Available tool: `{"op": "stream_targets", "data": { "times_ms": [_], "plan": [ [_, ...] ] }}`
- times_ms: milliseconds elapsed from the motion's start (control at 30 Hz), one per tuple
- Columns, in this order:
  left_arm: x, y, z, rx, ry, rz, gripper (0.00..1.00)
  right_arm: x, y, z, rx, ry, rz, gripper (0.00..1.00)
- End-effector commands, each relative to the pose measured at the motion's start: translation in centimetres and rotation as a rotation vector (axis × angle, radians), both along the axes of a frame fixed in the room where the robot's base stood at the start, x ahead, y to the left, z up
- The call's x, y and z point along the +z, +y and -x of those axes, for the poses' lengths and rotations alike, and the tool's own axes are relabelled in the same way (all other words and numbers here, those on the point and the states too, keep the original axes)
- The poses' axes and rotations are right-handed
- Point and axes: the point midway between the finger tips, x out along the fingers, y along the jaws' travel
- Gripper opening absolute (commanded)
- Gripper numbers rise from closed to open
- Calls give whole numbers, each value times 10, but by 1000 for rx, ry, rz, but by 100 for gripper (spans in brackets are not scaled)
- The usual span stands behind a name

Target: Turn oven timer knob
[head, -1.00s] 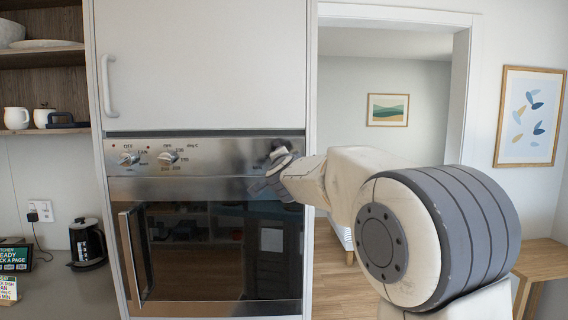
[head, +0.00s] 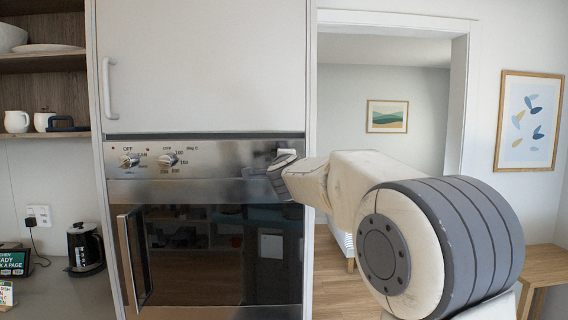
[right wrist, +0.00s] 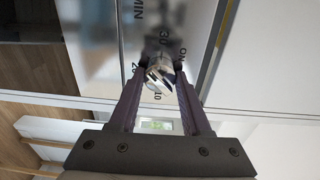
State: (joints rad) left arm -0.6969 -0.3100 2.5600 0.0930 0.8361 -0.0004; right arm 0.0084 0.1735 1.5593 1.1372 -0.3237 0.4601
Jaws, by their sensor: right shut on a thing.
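The oven (head: 225,222) is built into a tall cabinet, with a steel control panel (head: 225,152) above its dark glass door. The timer knob (right wrist: 160,72) is a small metal knob in the right wrist view, with MIN, 10, 20, 30 and ON marked around it. My right gripper (right wrist: 161,78) is shut on the timer knob, one finger on each side. In the head view my right gripper (head: 280,172) is at the panel's right end and hides the knob. My left gripper is not in view.
Two other knobs, a left one (head: 129,161) and a middle one (head: 167,160), sit on the panel's left half. The oven door handle (head: 134,258) is at the left. A kettle (head: 85,247) stands on the counter. A doorway opens to the right.

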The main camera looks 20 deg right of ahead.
Motion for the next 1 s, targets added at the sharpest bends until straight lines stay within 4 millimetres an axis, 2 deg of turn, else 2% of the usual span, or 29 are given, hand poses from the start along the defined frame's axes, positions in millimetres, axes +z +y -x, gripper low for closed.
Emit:
{"op": "stream_targets", "data": {
  "times_ms": [300, 333, 400, 767, 867, 1000],
  "plan": [
    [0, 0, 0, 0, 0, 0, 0, -1, 1, 0, 2, 3, -1, 0],
    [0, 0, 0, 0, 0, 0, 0, -1, 1, 0, 2, 3, -1, 55],
    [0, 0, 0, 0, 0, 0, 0, -1, 1, 0, 2, 2, -1, 78],
    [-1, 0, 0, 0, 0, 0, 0, 0, 1, 3, 1, 0, 0, 78],
    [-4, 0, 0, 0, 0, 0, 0, 0, 5, 14, 2, -2, -2, 78],
    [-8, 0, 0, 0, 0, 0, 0, 1, 13, 39, 3, -2, 0, 78]
  ]
}}
